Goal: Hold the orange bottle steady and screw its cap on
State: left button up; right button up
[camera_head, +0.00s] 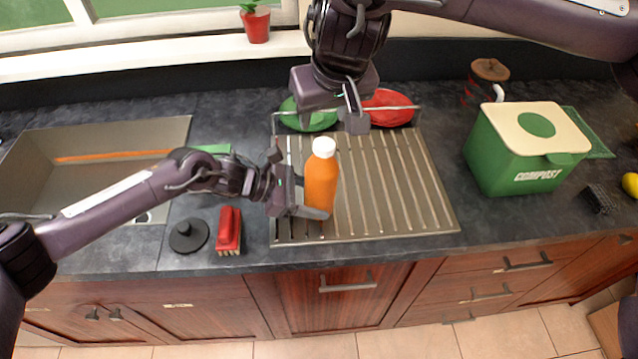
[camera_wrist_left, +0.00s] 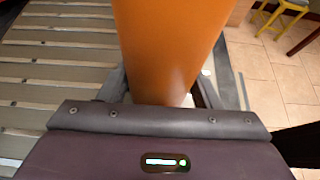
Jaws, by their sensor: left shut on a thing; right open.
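The orange bottle (camera_head: 321,185) is upright above the metal drainboard, with a white cap (camera_head: 324,147) at its top. My left gripper (camera_head: 312,198) is shut on the lower part of the bottle from the left. In the left wrist view the bottle (camera_wrist_left: 168,45) fills the upper middle between the fingers; its cap is out of that view. My right gripper (camera_head: 333,112) is open and empty, above and just behind the cap, apart from it. I cannot tell how tightly the cap sits.
The ribbed drainboard (camera_head: 420,190) has a green plate (camera_head: 308,118) and a red plate (camera_head: 388,108) at its back. A green compost bin (camera_head: 527,150) stands right. A sink (camera_head: 90,150), a black stopper (camera_head: 189,236) and a red brush (camera_head: 228,230) are left.

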pick_arm(q)
jog(key=o, duration=1.4)
jog(key=shift+o, duration=0.2)
jog(key=v, duration=1.2)
jog(key=shift+f, duration=0.1)
